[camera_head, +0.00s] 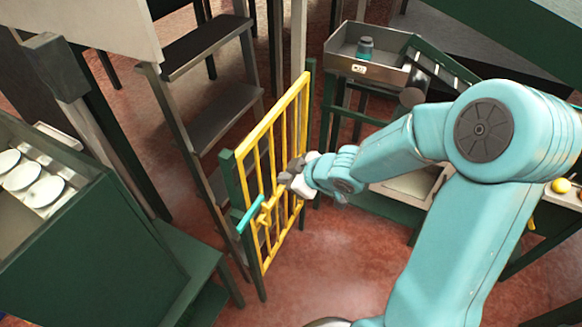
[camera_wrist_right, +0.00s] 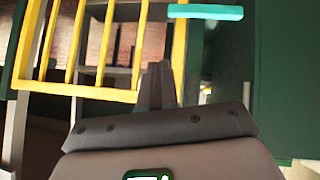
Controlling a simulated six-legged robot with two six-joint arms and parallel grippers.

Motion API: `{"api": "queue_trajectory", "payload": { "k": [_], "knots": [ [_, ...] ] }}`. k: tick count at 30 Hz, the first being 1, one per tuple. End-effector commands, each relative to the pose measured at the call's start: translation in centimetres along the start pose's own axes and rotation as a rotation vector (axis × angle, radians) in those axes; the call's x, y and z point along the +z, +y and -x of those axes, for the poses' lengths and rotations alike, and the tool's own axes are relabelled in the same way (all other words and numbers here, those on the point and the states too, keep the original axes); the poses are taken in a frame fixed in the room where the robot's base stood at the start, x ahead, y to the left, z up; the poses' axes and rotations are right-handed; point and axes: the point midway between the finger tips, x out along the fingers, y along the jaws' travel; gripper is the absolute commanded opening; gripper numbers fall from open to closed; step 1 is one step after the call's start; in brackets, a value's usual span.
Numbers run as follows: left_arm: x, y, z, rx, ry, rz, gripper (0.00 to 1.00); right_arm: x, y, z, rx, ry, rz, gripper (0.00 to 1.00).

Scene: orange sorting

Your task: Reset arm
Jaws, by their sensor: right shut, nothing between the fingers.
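My right arm reaches in from the right in the head view. My right gripper (camera_head: 287,181) is at the yellow barred gate, close in front of its bars; I cannot tell whether it touches them. In the right wrist view my right gripper (camera_wrist_right: 158,75) shows its fingers together with nothing between them. The yellow gate (camera_head: 303,113) stands upright between green posts and also shows in the right wrist view (camera_wrist_right: 97,92). A teal handle (camera_head: 252,215) sticks out at the gate's left side, and it is at the top of the right wrist view (camera_wrist_right: 205,12). My left gripper is not in view.
Dark steps (camera_head: 205,47) stand behind the gate. A green bench with white plates (camera_head: 22,176) is at the left. A metal tray (camera_head: 345,62) holding a teal jar (camera_head: 365,48) stands at the back right. A yellow-orange fruit (camera_head: 561,186) lies at the right edge. Red floor (camera_head: 325,260) is clear in front.

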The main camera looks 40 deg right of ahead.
Motion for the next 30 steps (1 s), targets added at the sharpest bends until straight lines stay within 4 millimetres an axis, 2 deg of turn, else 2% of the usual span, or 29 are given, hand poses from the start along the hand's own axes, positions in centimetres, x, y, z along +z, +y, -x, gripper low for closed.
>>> {"api": "queue_trajectory", "payload": {
  "k": [3,10,12,14,17,19,22,24,27,30],
  "knots": [
    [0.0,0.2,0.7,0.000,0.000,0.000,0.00,0.0,0.1,0.9,0.000,-0.001,-0.001,0.00],
    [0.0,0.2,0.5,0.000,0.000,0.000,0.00,0.1,0.0,0.9,-0.003,0.002,0.002,0.00],
    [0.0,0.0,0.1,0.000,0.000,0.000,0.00,0.2,-1.0,0.1,-0.028,0.002,0.011,0.00],
    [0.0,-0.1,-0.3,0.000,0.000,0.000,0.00,0.7,-2.8,-1.5,-0.080,-0.008,0.018,0.00],
    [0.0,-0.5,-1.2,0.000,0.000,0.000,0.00,2.6,-8.3,-5.2,-0.219,-0.053,0.007,0.00],
    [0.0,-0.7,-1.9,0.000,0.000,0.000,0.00,4.7,-13.2,-7.8,-0.326,-0.113,-0.059,0.00],
    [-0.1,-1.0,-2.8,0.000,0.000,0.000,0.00,8.4,-20.5,-10.4,-0.447,-0.239,-0.202,0.00],
    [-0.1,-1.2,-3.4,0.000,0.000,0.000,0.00,11.5,-25.2,-11.3,-0.499,-0.360,-0.317,0.00],
    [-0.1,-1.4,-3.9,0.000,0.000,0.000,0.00,16.1,-30.5,-11.3,-0.505,-0.550,-0.487,0.00],
    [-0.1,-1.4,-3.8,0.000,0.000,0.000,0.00,18.9,-32.2,-10.6,-0.437,-0.678,-0.628,0.00]
  ]
}}
